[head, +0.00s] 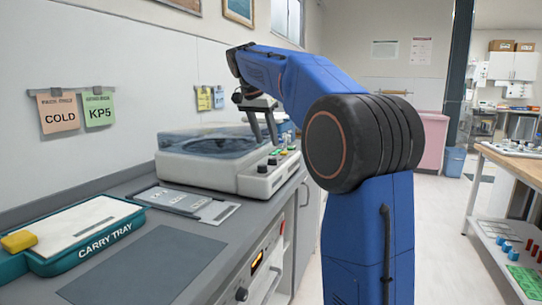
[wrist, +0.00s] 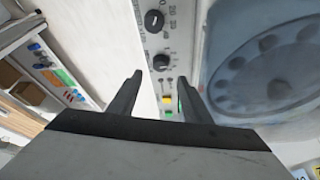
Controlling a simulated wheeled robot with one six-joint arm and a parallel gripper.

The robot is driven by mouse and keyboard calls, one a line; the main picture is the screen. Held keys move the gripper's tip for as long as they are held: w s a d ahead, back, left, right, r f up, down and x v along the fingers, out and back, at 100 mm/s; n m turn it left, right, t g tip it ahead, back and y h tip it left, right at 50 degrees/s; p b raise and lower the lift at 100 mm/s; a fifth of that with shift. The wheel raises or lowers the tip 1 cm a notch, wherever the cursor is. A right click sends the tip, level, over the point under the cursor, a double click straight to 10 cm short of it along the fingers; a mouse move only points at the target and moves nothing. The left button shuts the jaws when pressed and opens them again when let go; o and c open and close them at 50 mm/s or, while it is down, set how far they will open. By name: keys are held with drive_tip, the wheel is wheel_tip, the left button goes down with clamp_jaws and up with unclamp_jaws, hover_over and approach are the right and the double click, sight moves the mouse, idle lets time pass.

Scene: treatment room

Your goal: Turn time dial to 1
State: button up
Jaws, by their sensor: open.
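A white benchtop machine (head: 222,179) with a clear lid has a sloped control panel on its right front. In the wrist view the panel carries two black dials: one (wrist: 153,20) with numbers like 20 and 25, the other (wrist: 161,62) with small marks including what looks like a 1. Their labels are too small to tell which is the time dial.
A yellow button (wrist: 166,99) and a green one lie beside the dials. The lid (wrist: 262,75) is close by on the right. On the counter are a flat panel (head: 185,203), a teal carry tray (head: 60,262) with a yellow sponge (head: 19,241), and a clear dark mat (head: 145,268).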

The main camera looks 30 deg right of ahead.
sight(271, 159)
drive_tip(key=x, duration=0.7)
drive_tip(key=shift+d+f, duration=0.15)
drive_tip(key=shift+f, duration=0.15)
drive_tip(key=shift+c, duration=0.7)
drive_tip(key=c, duration=0.9)
